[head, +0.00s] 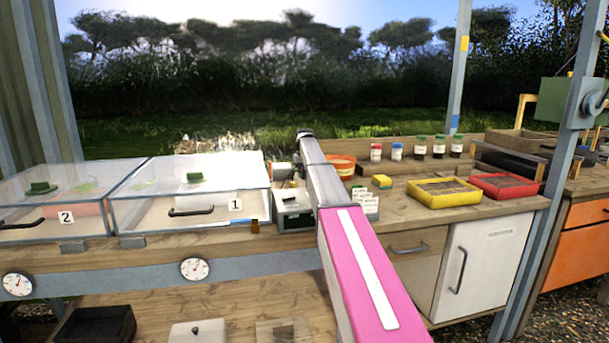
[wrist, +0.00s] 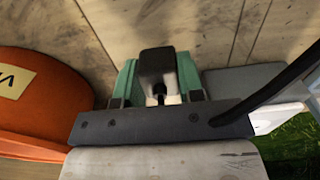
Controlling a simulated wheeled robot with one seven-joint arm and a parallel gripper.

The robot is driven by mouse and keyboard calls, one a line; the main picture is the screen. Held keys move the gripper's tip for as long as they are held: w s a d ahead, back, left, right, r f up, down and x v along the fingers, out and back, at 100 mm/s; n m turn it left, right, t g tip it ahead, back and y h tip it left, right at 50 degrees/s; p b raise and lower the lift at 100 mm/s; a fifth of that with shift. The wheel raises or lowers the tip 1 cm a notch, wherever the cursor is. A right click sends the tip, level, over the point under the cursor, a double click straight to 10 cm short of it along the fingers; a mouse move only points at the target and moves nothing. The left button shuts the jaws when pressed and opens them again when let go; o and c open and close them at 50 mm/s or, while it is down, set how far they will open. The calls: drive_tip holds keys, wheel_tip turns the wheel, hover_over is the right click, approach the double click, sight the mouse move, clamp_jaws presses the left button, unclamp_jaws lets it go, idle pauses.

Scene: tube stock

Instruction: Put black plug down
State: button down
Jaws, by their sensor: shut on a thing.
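The black plug (wrist: 157,64) shows in the wrist view, between the two teal fingers of my gripper (wrist: 157,78). My gripper is shut on it. A wooden surface lies beyond the plug; whether the plug touches it I cannot tell. In the head view my pink and grey arm reaches toward the back of the bench, and I cannot make out the gripper or the plug there.
An orange pot (wrist: 35,105) stands close left of my gripper in the wrist view. A grey slab (wrist: 238,78) is close right. In the head view, clear boxes (head: 190,186) stand left of my arm, and a yellow tray (head: 445,203) and red tray (head: 503,197) stand right.

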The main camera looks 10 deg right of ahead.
sight(304, 172)
drive_tip(key=shift+f, duration=0.4)
drive_tip(key=c, duration=0.7)
unclamp_jaws()
drive_tip(key=shift+c, duration=0.2)
wheel_tip(304, 172, up, 13)
drive_tip(key=shift+r, duration=0.1)
